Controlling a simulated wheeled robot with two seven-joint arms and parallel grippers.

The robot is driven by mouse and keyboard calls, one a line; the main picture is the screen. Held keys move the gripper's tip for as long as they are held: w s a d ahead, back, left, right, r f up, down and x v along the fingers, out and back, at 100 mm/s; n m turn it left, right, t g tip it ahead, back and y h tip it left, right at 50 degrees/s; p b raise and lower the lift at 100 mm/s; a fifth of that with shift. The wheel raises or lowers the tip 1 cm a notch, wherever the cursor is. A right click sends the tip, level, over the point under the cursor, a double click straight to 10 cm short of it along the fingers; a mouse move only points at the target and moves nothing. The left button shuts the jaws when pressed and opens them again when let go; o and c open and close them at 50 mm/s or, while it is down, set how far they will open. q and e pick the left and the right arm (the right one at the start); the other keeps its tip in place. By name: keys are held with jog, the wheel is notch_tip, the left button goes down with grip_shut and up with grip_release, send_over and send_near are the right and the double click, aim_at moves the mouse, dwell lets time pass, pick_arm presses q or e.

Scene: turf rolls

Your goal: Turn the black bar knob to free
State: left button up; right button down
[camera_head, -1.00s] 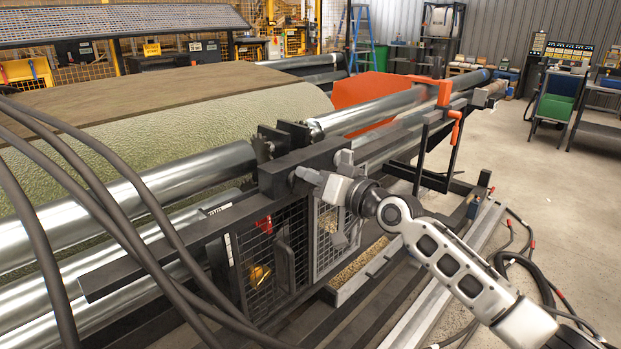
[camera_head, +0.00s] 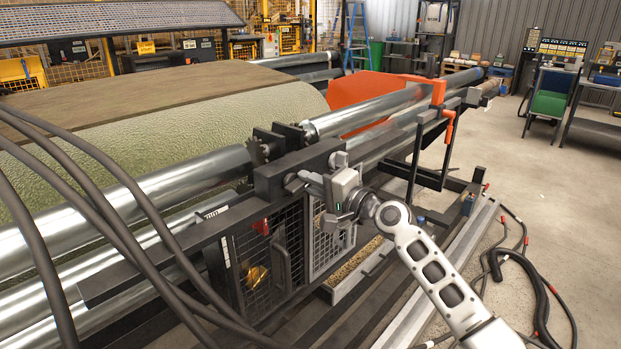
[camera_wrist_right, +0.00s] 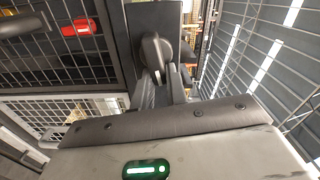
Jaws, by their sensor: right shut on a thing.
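My right gripper (camera_head: 301,182) reaches the end of the dark housing on the roller frame. In the right wrist view, the black bar knob (camera_wrist_right: 156,52) stands out from a dark plate, with the gripper's fingers (camera_wrist_right: 163,84) at it. The right gripper is shut on the knob. In the head view the fingers and gripper body hide most of the knob, so its exact angle is hard to tell. My left gripper is not in view.
Mesh guard panels (camera_head: 268,262) hang below the housing (camera_head: 292,168). Long steel rollers (camera_head: 130,208) and a large turf roll (camera_head: 215,130) lie behind. Thick black cables (camera_head: 125,185) cross the left side. An orange clamp-like part (camera_head: 447,122) stands on the frame to the right.

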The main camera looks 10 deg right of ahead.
jog(key=shift+f+m+p, duration=0.25)
jog(key=shift+m+p, duration=0.05)
jog(key=shift+m, duration=0.7)
jog(key=c, duration=1.4)
grip_release()
jog(key=b+v, duration=0.2)
jog(key=v, duration=1.4)
jog(key=shift+f, duration=0.1)
